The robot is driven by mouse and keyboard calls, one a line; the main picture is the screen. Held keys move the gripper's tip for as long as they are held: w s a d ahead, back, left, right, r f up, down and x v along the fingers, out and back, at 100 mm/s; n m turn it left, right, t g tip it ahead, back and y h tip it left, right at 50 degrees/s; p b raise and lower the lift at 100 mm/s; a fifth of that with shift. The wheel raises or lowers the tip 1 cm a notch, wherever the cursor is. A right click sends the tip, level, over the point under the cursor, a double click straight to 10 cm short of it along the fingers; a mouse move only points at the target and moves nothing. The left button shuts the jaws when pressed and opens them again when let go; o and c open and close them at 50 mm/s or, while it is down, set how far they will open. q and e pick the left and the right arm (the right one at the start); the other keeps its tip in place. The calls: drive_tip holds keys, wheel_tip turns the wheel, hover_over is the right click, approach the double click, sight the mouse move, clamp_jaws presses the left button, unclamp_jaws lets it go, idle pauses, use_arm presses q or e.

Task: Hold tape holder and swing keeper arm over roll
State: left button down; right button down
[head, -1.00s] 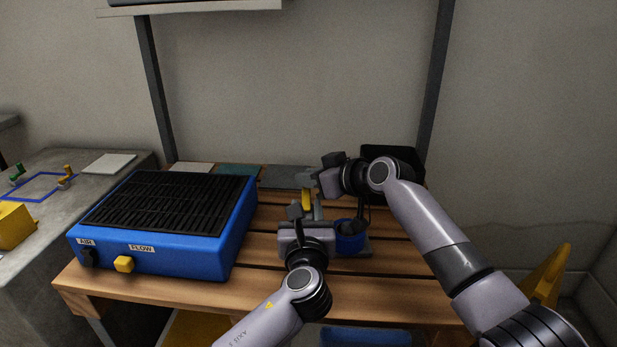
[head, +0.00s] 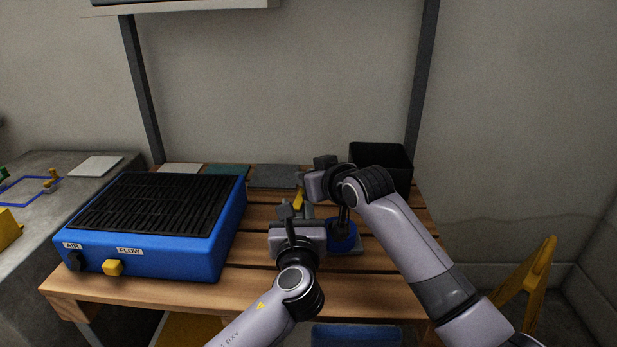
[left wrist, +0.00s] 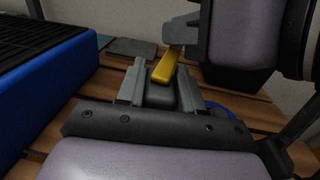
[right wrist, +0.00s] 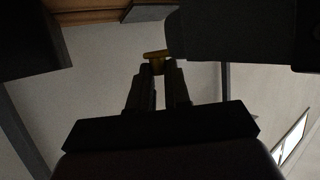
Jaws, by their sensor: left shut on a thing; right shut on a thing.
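The blue tape roll (head: 343,240) sits on a grey base (head: 366,246) on the slatted bench, partly hidden by my right arm. The yellow keeper arm (head: 299,198) shows tilted above the holder. It also shows in the left wrist view (left wrist: 166,66). My left gripper (left wrist: 158,84) is shut on a dark grey block (left wrist: 161,97) of the tape holder, one finger on each side. My right gripper (right wrist: 157,72) is shut on the yellow keeper arm (right wrist: 155,56), above and beyond the left gripper. The lower end of the keeper arm is hard to see.
A blue dryer box (head: 150,225) with a black grille stands to the left. A black bin (head: 383,163) is at the back right. Flat tiles (head: 275,176) lie along the back edge. The bench front (head: 180,296) is clear.

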drive_tip(key=shift+f, duration=0.3)
drive_tip(key=c, duration=1.1)
unclamp_jaws()
drive_tip(key=shift+d, duration=0.1)
drive_tip(key=shift+s+r, duration=0.1)
drive_tip(key=shift+v, duration=5.95)
drive_tip(key=shift+r, duration=0.2)
